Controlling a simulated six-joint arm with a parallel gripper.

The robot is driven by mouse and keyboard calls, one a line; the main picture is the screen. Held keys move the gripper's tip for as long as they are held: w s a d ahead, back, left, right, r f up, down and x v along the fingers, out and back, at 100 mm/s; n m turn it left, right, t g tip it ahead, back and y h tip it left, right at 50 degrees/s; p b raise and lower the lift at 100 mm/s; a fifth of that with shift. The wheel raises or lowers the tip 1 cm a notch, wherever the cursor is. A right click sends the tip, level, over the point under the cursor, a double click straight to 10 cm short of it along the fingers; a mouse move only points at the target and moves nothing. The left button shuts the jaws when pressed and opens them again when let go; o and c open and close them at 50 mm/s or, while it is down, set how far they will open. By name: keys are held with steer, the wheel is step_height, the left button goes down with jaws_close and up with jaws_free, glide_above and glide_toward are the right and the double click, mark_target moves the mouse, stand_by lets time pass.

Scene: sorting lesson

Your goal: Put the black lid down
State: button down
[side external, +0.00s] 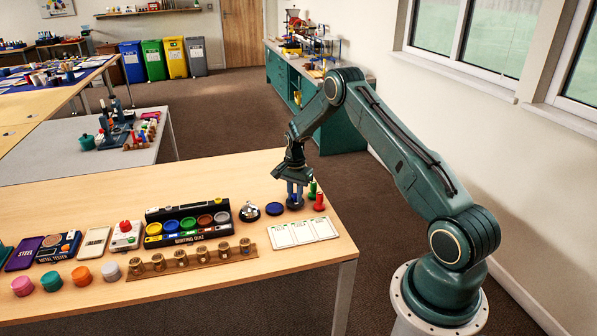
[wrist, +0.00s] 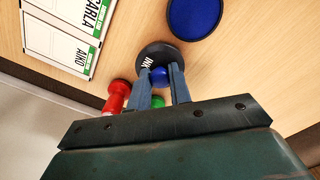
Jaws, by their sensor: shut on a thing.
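The black lid (wrist: 153,54) is a round disc with a blue knob and white lettering that reads INK. My gripper (wrist: 160,76) is shut on its knob, one finger on each side. In the side view the lid (side external: 295,206) shows under my gripper (side external: 296,188), low over the right end of the table. I cannot tell whether it touches the table. An open round blue ink pad (wrist: 195,17) lies beside the lid, apart from it in the wrist view. The same pad (side external: 275,208) is just left of the lid in the side view.
A red stamp (side external: 319,201) and a green stamp (side external: 313,186) stand close on the right. A white card with name slots (side external: 302,231) lies in front. A bell (side external: 249,211) and the sorting quiz box (side external: 187,221) are to the left. The table behind is clear.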

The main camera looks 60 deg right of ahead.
mark_target(295, 194)
steer(key=shift+f, duration=1.05)
steer(key=shift+f, duration=0.2)
steer(key=c, duration=1.3)
jaws_free()
steer(key=shift+r, duration=0.15)
step_height(295, 194, up, 12)
steer(key=shift+r, duration=0.1)
